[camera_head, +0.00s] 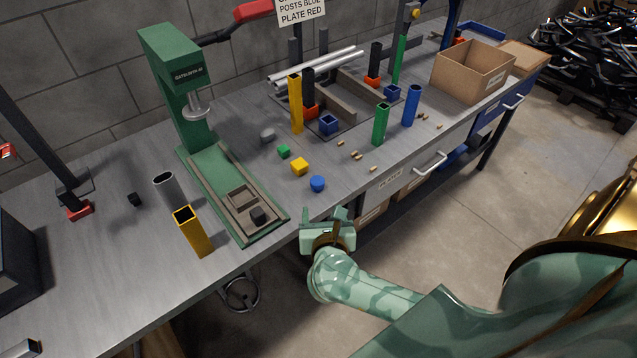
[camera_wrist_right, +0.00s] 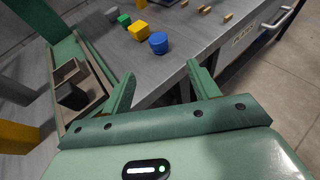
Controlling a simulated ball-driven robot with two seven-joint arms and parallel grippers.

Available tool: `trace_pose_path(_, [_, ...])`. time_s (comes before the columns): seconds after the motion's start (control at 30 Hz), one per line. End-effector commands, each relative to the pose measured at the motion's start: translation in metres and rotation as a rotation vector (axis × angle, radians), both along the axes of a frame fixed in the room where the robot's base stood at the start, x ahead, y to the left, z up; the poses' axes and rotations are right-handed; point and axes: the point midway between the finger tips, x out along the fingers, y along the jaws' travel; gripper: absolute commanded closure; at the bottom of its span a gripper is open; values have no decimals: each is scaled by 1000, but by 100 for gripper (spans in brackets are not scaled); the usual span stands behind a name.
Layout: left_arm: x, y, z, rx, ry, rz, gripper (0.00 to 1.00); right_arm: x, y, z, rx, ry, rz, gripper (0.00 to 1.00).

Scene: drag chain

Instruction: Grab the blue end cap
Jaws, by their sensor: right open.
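The blue end cap (camera_head: 317,184) is a small rounded blue piece lying on the grey workbench near its front edge. It also shows in the right wrist view (camera_wrist_right: 158,43), beyond the fingertips. My right gripper (camera_head: 328,220) is open and empty in front of the bench edge, just short of the cap and not touching it. Its two green fingers also show in the right wrist view (camera_wrist_right: 158,85), spread apart with the bench edge between them. A yellow cap (camera_head: 300,167) and a green cap (camera_head: 284,151) lie behind the blue one. My left gripper is not in view.
A green press (camera_head: 175,75) with a long base stands left of the caps. A yellow square tube (camera_head: 193,232) stands near the front edge. Green (camera_head: 381,125) and blue (camera_head: 411,106) tubes stand to the right, with several small brass pieces nearby. A cardboard box (camera_head: 468,77) is further right.

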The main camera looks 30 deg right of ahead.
Motion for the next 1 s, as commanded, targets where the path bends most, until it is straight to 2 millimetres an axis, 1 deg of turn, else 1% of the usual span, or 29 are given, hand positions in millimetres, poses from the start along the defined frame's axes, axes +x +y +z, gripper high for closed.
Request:
trace_pose_path(0.1, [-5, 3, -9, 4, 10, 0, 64, 26, -15, -13, -8, 0, -1, 40])
trace_pose_path(0.2, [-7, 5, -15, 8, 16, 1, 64, 46, -26, -22, -8, 1, 0, 40])
trace_pose_path(0.3, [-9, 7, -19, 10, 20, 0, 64, 62, -36, -29, -8, 2, 0, 40])
trace_pose_path(0.4, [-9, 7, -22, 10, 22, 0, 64, 72, -41, -32, -8, 2, 1, 40])
trace_pose_path(0.57, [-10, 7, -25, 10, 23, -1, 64, 83, -47, -35, -10, 1, 1, 40])
trace_pose_path(0.7, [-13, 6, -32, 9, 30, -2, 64, 104, -58, -40, -11, 2, 1, 40])
trace_pose_path(0.8, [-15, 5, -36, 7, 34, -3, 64, 116, -64, -46, -11, 2, 1, 40])
trace_pose_path(0.9, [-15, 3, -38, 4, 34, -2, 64, 121, -67, -47, -10, 2, 0, 40])
trace_pose_path(1.0, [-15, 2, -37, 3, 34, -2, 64, 122, -67, -46, -9, 2, 1, 40])
